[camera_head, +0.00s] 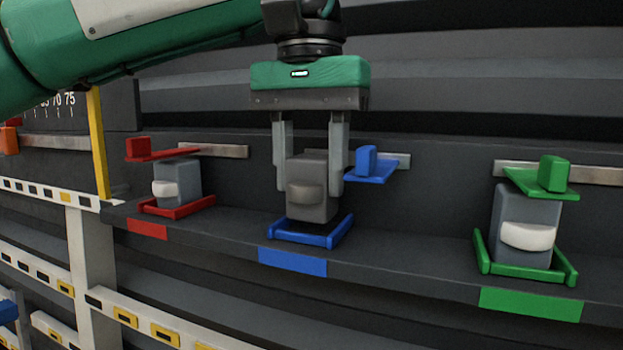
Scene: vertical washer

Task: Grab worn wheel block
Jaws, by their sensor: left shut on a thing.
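My left gripper (311,165) comes down from above at the middle of the shelf. Its two grey fingers are shut on a dark grey block (308,205) with a grey-brown wheel at its front, duller than the pale wheels of the other blocks. The held block is upright, over the blue holder (312,238) on the shelf. A dark gap shows under it, but I cannot tell for sure whether it touches the holder. My right gripper is not in view.
A grey block with a pale wheel (177,183) sits in the red holder (176,210) at left. Another block (525,222) sits in the green holder (502,268) at right. A raised blue clamp (376,170) is close beside the right finger. A yellow post (97,142) stands at far left.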

